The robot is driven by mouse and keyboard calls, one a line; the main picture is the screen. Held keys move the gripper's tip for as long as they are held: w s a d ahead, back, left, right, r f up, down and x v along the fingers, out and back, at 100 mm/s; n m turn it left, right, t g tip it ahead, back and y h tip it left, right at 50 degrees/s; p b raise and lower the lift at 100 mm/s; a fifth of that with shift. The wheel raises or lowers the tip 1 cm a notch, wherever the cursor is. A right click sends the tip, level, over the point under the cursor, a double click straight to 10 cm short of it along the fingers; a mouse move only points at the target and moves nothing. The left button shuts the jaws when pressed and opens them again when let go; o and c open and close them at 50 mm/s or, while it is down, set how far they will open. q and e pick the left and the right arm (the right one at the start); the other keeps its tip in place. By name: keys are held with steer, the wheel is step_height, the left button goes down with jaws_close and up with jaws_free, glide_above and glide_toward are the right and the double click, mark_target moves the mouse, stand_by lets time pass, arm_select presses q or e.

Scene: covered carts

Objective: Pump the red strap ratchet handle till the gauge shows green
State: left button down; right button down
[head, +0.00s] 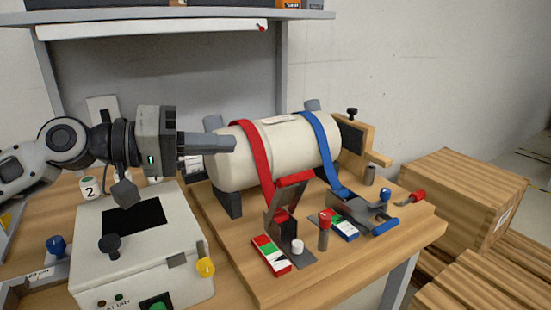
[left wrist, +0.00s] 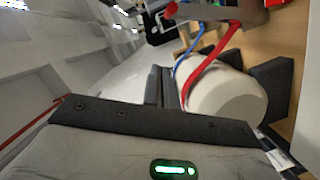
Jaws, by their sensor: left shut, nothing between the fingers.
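The red strap (head: 256,155) runs over a cream cylinder (head: 284,148) down to its metal ratchet (head: 280,212). The ratchet's red handle bar (head: 296,179) is raised on a tilted grey lever. A gauge strip (head: 270,254) with red, green and white parts lies in front of the ratchet; its pointer is too small to read. My left gripper (head: 232,143) is shut and empty, its fingers in front of the cylinder's left end, left of the red handle. In the left wrist view the red strap (left wrist: 213,57) and cylinder (left wrist: 225,100) show beyond the fingers (left wrist: 160,88). My right gripper is out of view.
A blue strap (head: 322,140) has its own ratchet with a blue handle (head: 385,227). A red-capped post (head: 325,219) stands right of the red ratchet. A white control box (head: 140,245) with knobs is below my left arm. Wooden crates (head: 460,195) stand right.

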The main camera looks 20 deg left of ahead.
arm_select(q)
steer(key=w+d+p, duration=0.1)
steer(key=d, duration=0.1)
steer(key=w+d+f+p, duration=0.1)
steer(key=d, duration=0.2)
steer(key=w+d+f+p, duration=0.1)
steer(key=d, duration=0.1)
steer(key=shift+d+f, duration=0.15)
steer(key=shift+d, duration=0.1)
steer(key=shift+s+d+f+p, duration=0.35)
steer(key=shift+s+f+p, duration=0.05)
steer(key=shift+s+p, duration=0.1)
steer(key=shift+d+f, duration=0.1)
steer(key=shift+f, duration=0.05)
